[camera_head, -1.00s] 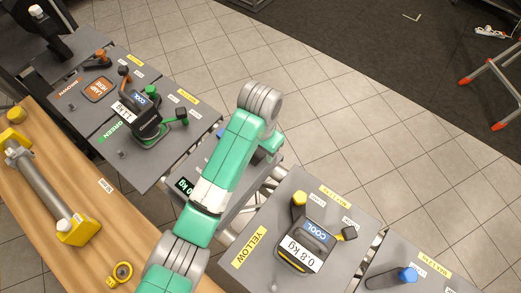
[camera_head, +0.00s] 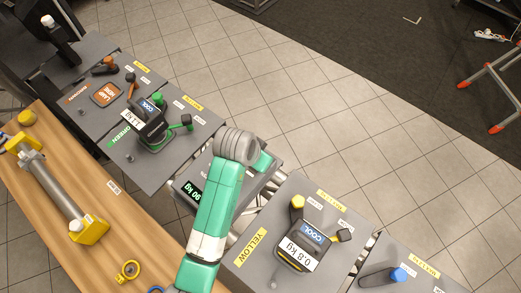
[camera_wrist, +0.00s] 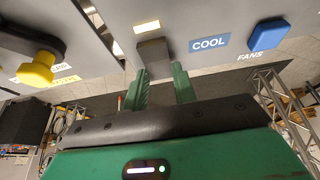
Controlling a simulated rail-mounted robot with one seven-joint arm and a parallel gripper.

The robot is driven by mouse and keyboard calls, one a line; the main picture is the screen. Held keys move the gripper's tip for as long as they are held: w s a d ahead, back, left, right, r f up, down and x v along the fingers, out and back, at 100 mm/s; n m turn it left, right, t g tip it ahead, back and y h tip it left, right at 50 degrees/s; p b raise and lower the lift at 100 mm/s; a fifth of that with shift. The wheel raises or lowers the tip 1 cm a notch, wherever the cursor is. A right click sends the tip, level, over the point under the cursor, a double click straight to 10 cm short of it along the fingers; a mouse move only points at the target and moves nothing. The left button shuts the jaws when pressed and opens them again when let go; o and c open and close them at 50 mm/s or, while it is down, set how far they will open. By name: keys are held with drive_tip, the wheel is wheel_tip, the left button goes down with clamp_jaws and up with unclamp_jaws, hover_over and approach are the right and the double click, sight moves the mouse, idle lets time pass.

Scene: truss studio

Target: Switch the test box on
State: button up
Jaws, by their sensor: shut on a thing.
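In the wrist view, a grey panel (camera_wrist: 105,22) fills the top. A small dark grey block (camera_wrist: 152,53) sticks out of it, between a yellow knob (camera_wrist: 36,70) and a blue COOL label (camera_wrist: 209,43). A blue knob (camera_wrist: 268,35) marked FANS is to the right. My gripper (camera_wrist: 160,72) has its two green fingers at the block, shut on it; the exact contact is hard to see. I cannot tell which part is the test box's switch.
A display (camera_head: 190,190) sits beside the arm. A wooden bench (camera_head: 150,245) holds a yellow-ended bar (camera_head: 60,190). The tiled floor beyond is open.

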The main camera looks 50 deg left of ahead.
drive_tip(key=shift+r+t, duration=0.1)
drive_tip(key=shift+t, duration=0.2)
drive_tip(key=o, duration=1)
drive_tip(key=shift+s, duration=0.1)
drive_tip(key=p+v, duration=0.1)
drive_tip(key=v, duration=0.6)
drive_tip(key=shift+r, duration=0.35)
drive_tip(key=shift+s+d, duration=0.1)
